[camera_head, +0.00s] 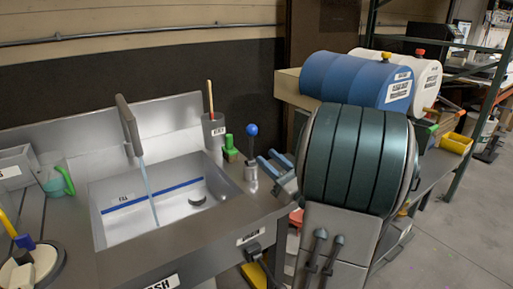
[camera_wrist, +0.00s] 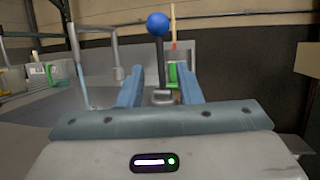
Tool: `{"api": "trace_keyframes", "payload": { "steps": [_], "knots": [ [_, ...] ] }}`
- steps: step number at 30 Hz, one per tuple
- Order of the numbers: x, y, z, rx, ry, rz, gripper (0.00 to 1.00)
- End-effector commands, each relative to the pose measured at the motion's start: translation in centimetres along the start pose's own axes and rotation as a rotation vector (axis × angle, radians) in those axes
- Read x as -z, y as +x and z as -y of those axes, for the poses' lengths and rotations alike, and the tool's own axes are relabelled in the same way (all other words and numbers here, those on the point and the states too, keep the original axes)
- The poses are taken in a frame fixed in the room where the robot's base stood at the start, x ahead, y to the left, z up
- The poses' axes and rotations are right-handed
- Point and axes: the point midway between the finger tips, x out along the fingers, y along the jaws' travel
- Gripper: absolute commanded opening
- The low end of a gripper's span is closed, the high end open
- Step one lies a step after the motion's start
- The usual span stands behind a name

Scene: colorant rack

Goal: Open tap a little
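The tap lever is an upright dark stick with a blue ball on top (camera_head: 251,130), on a metal base (camera_head: 251,171) at the sink's right side. The tap's grey spout (camera_head: 128,124) stands at the back of the sink, and a thin bluish stream (camera_head: 149,192) runs from it into the basin. My gripper (camera_head: 266,157) is open just right of the lever, its blue fingers pointing toward it. In the wrist view, the blue ball (camera_wrist: 158,24) and stick appear between and beyond the spread fingers (camera_wrist: 159,72). I see no contact with the lever.
The basin (camera_head: 120,227) has a blue "FILL" line and a dark round drain piece (camera_head: 197,199). A grey holder (camera_head: 214,132) with a wooden stick and a green item (camera_head: 230,149) stand behind the lever. A green jug (camera_head: 58,181) sits at left.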

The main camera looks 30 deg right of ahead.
Motion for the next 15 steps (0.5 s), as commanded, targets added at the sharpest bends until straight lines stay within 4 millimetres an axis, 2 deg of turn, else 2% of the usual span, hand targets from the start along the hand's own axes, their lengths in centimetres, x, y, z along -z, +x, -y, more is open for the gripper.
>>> {"api": "trace_keyframes", "payload": {
  "steps": [3,6,15],
  "knots": [
    [0.1,-2.3,0.1,0.005,0.001,-0.001,0.32],
    [0.1,-3.5,0.1,0.003,0.001,-0.001,0.32],
    [0.0,-4.5,0.0,0.0,0.001,0.0,0.32]
  ]
}}
